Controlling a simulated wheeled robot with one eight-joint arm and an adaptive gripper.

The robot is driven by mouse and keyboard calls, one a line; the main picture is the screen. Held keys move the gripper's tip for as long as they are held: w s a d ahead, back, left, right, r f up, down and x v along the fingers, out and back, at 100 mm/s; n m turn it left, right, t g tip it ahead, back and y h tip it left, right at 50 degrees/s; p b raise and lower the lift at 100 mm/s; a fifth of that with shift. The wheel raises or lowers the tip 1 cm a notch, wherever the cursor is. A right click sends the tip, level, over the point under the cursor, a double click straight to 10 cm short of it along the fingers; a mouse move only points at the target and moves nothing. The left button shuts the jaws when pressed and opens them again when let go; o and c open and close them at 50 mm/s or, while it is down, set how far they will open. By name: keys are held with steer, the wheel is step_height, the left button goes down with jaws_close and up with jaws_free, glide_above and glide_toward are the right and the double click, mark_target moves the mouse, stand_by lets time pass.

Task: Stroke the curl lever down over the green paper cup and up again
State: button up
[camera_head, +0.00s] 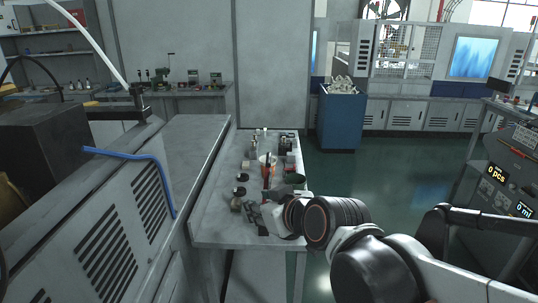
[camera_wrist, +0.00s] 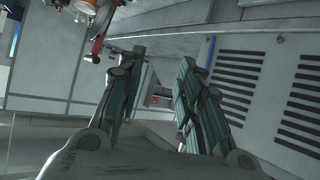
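My gripper (camera_head: 257,214) is over the near part of the narrow grey bench (camera_head: 215,226). In the wrist view its two teal-padded fingers (camera_wrist: 162,57) stand apart with nothing held between them. A small red upright part (camera_head: 267,170), possibly the curl lever, stands beyond my gripper on the bench. A red handle-like piece (camera_wrist: 95,48) shows at the upper left of the wrist view, outside the fingers. A dark green round thing (camera_head: 295,178) sits right of the red part, partly behind my wrist. I cannot tell whether it is the green paper cup.
Several small fixtures crowd the bench, including a dark-topped piece (camera_head: 241,178). A grey vented machine with a blue hose (camera_head: 160,160) stands at the left. A console with lit displays (camera_head: 497,173) stands at the right. A blue bin (camera_head: 340,122) is behind; open floor lies between.

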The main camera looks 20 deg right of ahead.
mark_target(269, 153)
steer(key=w+a+r+n+t+h+p, duration=0.1)
steer(key=w+r+t, duration=0.3)
steer(key=w, duration=0.2)
steer(key=w+a+r+t+h+p, duration=0.1)
steer(key=w+r+t, duration=0.25)
steer(key=w, duration=0.35)
steer(key=s+d+f+m+g+h+p, duration=0.2)
steer(key=d+f+m+h, duration=0.4)
steer(key=f+m+h, duration=0.15)
steer(key=shift+y, duration=0.35)
steer(key=x, duration=0.4)
steer(key=b+x, duration=0.1)
steer(key=x, duration=0.4)
steer(key=f+b+x, duration=0.1)
steer(key=x, duration=0.3)
steer(key=shift+w+d, duration=0.15)
steer(key=shift+w, duration=0.05)
jaws_close()
